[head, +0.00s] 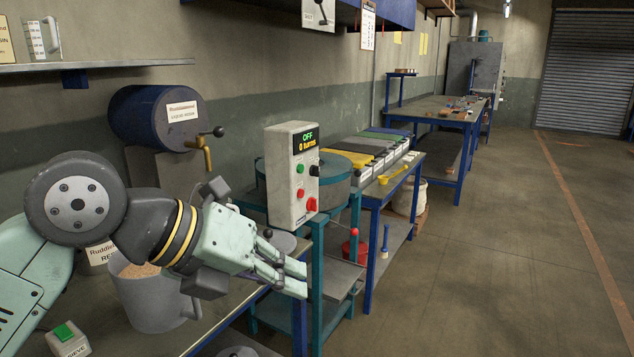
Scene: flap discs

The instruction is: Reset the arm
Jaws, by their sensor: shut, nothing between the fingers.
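My arm reaches in from the lower left of the head view. Its elbow joint is at the left and my gripper (298,278) points right and slightly down. The pale green fingers lie close together and hold nothing. The gripper is in front of the teal machine stand, below a control box (292,175) whose display reads OFF and 0 turns. I cannot tell how far the fingers are from the stand.
A grey jug (150,302) of grainy material stands on the bench under my arm. A blue drum (152,115) with a tap is behind. Bins (365,150) and a long workbench (430,112) line the wall. The floor (520,250) at right is clear.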

